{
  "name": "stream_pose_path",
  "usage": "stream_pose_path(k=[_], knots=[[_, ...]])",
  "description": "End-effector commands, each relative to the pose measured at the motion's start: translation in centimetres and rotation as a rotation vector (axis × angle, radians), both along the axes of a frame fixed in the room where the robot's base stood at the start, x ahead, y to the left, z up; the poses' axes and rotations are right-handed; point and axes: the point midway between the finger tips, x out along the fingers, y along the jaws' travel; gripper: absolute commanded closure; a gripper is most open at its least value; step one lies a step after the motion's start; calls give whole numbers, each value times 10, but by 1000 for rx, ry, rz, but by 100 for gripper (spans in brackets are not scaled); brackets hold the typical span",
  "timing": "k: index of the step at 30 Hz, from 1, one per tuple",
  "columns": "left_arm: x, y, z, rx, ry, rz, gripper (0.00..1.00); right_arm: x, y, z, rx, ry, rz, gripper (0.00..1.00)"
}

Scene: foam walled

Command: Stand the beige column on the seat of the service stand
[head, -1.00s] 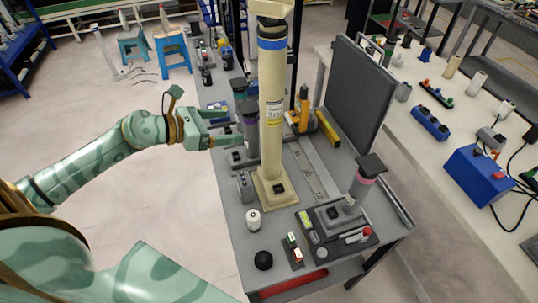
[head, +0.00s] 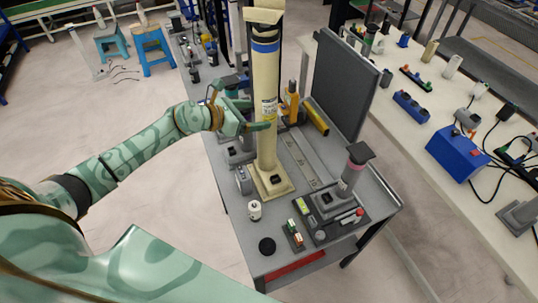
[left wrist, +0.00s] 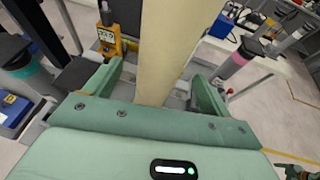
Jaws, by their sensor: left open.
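The tall beige column (head: 264,140), with a blue band near its top and a square beige foot, stands upright on the grey top of a stand (head: 232,207). I take this for the service stand; I cannot single out its seat. My left gripper (head: 265,114) is open at the column's upper middle, coming from the left. In the left wrist view the column (left wrist: 165,55) rises between the two spread fingers (left wrist: 158,88), with a gap visible on each side. The column's far side is hidden.
A grey post with a pink ring (head: 350,176) stands right of the column, near a dark upright panel (head: 343,80). A pale bench (head: 400,140) runs along the right.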

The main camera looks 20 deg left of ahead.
Motion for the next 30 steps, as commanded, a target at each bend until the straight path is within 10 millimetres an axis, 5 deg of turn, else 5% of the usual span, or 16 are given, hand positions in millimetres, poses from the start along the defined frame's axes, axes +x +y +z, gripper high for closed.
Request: stream_pose_path(k=[9,17,26,30], knots=[[34,-23,-22,-2,0,1,17,-3,0,-4,1,4,0,17],[37,-25,-24,0,0,-1,17,-3,2,-4,3,5,0,17],[37,-25,-24,0,0,0,95,-3,5,-4,6,4,-1,17],[38,-25,-20,-4,-7,1,100,-3,5,-4,6,4,0,17]])
